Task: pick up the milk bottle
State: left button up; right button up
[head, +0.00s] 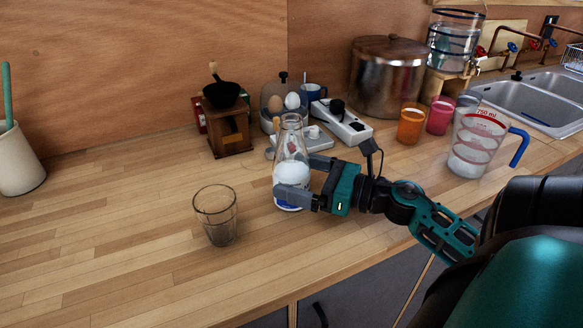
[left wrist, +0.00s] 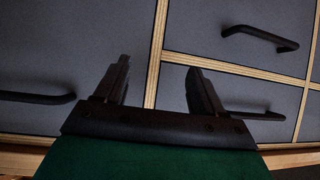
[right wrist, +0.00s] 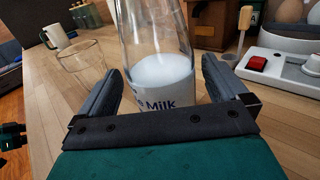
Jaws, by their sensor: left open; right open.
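The milk bottle (head: 291,158) is clear glass with a white lower part and stands upright on the wooden counter. In the right wrist view the bottle (right wrist: 165,85) shows its "Milk" label. My right gripper (head: 298,177) is open around the bottle's lower part. In the right wrist view its fingers (right wrist: 162,95) stand on either side of the bottle, and I cannot tell whether they touch it. My left gripper (left wrist: 160,85) is open and empty in front of grey cabinet drawers, away from the bottle.
An empty glass (head: 216,214) stands left of the bottle. Behind it are a coffee grinder (head: 228,125), an egg cooker (head: 283,102) and a white power strip (head: 341,121). A measuring jug (head: 474,145) and coloured cups stand right. The counter's front left is clear.

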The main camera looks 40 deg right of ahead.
aim_at(284, 171)
jog(key=x, duration=0.3)
jog(key=shift+w, duration=0.2)
jog(key=shift+f, duration=0.1)
jog(key=c, duration=1.6)
jog(key=shift+o, duration=0.2)
